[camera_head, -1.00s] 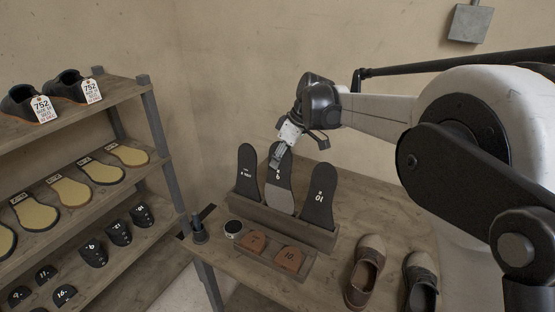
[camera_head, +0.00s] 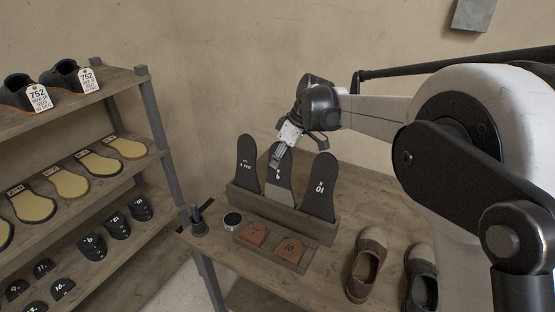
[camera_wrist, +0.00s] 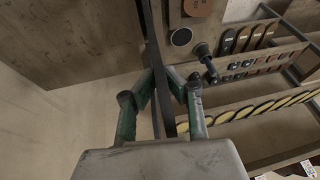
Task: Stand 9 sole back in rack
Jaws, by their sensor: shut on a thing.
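The 9 sole (camera_head: 278,188) is dark with a grey lower face and stands upright in the middle of the wooden rack (camera_head: 268,211). Its lower end is hidden behind the rack's front wall, so I cannot tell whether it touches the bottom. My gripper (camera_head: 277,160) is shut on its upper part and covers some of it. In the wrist view, my gripper's green fingers (camera_wrist: 159,84) close on the sole's dark edge (camera_wrist: 155,45).
A dark sole (camera_head: 247,165) stands left of it, and the 10 sole (camera_head: 320,190) stands right. Brown pieces (camera_head: 290,248) lie in a tray in front, beside a round tin (camera_head: 233,219). Shoes (camera_head: 368,262) stand at right; a stocked shelf (camera_head: 160,120) is at left.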

